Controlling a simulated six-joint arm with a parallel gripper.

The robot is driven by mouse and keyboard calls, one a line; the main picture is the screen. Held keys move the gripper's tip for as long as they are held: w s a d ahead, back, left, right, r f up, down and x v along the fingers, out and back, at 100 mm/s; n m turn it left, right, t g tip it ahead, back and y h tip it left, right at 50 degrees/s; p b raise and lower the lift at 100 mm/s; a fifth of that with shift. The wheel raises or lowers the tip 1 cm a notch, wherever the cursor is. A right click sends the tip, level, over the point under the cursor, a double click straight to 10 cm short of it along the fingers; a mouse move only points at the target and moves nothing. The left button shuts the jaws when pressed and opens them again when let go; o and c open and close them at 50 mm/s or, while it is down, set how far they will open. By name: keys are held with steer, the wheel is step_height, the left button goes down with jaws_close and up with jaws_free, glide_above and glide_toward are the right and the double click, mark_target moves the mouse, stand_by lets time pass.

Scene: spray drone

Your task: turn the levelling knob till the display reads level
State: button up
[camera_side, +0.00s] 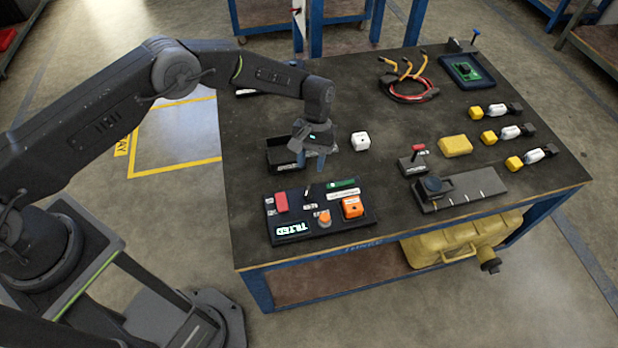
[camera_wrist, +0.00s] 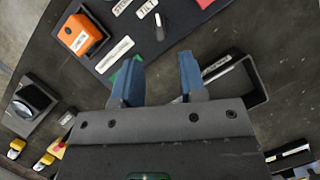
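The dark control panel (camera_side: 273,222) lies near the table's front edge. Its lit display (camera_side: 293,228) reads "TILTED". An orange knob (camera_side: 323,217) stands right of the display; I cannot read its label. A small upright lever or pointer knob (camera_side: 307,192) sits farther back on the panel and also shows in the wrist view (camera_wrist: 158,27), beside a label that seems to read "TILT". My gripper (camera_side: 309,160) is above the table behind the panel, apart from both controls. In the wrist view its two blue fingers (camera_wrist: 157,77) are spread with nothing between them.
A lever box (camera_side: 412,164) and a grey slide fixture (camera_side: 470,193) stand farther right.

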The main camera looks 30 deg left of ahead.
steer(key=shift+v, duration=2.7)
steer(key=s+a+r+t, duration=0.2)
steer(key=s+a+r, duration=0.1)
steer(key=r, duration=0.6)
steer(key=s+a+r+m+t, duration=0.1)
steer(key=s+a+r, duration=0.15)
steer(key=r, duration=0.65)
steer(key=s+a+r+t, duration=0.2)
steer(key=a+r, duration=0.2)
steer(key=r, duration=0.4)
steer(key=s+a+r+t, duration=0.1)
steer(key=s+a, duration=0.1)
steer(key=s, duration=0.5)
steer(key=s+a+r+m+t, duration=0.1)
steer(key=s+a+t, duration=0.1)
steer(key=s, duration=0.6)
steer(key=s+a+r+m+t+y, duration=0.1)
steer(key=s+a+r, duration=0.1)
steer(key=s, duration=0.6)
steer(key=shift+a+t, duration=0.4)
steer(key=shift+a, duration=0.15)
